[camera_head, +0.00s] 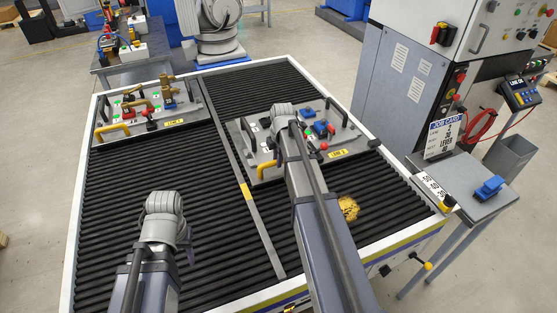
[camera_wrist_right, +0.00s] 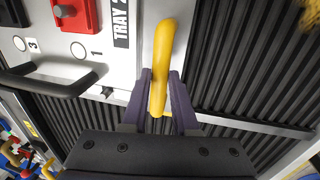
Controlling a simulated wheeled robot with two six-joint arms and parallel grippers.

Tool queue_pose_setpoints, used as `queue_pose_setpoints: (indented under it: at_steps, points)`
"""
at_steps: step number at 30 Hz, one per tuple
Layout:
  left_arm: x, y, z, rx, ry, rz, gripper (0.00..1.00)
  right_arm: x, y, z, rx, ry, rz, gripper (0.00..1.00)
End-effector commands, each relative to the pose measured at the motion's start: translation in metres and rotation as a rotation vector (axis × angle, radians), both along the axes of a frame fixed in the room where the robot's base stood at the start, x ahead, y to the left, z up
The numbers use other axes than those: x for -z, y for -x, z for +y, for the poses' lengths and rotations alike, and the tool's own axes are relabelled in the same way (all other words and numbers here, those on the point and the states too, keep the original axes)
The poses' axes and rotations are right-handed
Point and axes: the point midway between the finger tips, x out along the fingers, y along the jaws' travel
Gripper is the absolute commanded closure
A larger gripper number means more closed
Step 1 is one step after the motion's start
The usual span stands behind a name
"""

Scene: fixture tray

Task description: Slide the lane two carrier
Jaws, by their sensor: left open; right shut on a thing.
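The lane two carrier (camera_head: 247,150) is a light grey plate on the right lane of the black ribbed bed in the head view, with blue and red parts on top. In the right wrist view its plate (camera_wrist_right: 120,62) bears a "TRAY 2" label. My right gripper (camera_wrist_right: 160,98) is shut on the carrier's yellow handle (camera_wrist_right: 163,50), one finger on each side. In the head view my right arm hides this grip and part of the carrier. My left gripper (camera_head: 188,243) is over the left lane, apart from both carriers; its fingers are mostly hidden.
Another carrier (camera_head: 150,118) sits at the far end of the left lane. A grey divider rail (camera_head: 262,222) with a yellow mark runs between lanes. A yellow object (camera_head: 348,207) lies on the right lane's near part. A job card (camera_head: 442,135) stands at the right.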

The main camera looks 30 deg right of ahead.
Motion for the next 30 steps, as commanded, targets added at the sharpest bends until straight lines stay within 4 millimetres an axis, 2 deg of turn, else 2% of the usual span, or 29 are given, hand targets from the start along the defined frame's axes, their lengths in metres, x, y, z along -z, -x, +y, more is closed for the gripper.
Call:
queue_pose_setpoints:
  at_steps: [1,6,7,15,24,30]
  points:
    - [-0.001,0.000,0.000,0.000,0.000,0.000,0.50,-0.001,-0.010,-0.001,0.000,0.002,-0.015,1.00]
    - [-0.001,0.000,0.000,0.000,0.000,0.000,0.50,-0.001,-0.008,-0.001,0.000,0.002,-0.014,1.00]
    - [-0.001,0.000,0.000,0.000,0.000,0.000,0.50,-0.001,-0.007,-0.001,0.000,0.002,-0.013,0.72]
    - [0.000,0.000,0.000,0.000,0.000,0.000,0.50,-0.001,-0.006,-0.001,0.000,0.001,-0.012,0.43]
    - [-0.002,0.000,0.000,0.000,0.000,0.000,0.50,-0.002,-0.006,-0.001,0.000,0.001,-0.012,0.43]
    - [-0.014,0.000,0.000,0.000,0.000,0.000,0.50,-0.014,-0.004,-0.001,0.000,0.001,-0.012,0.43]
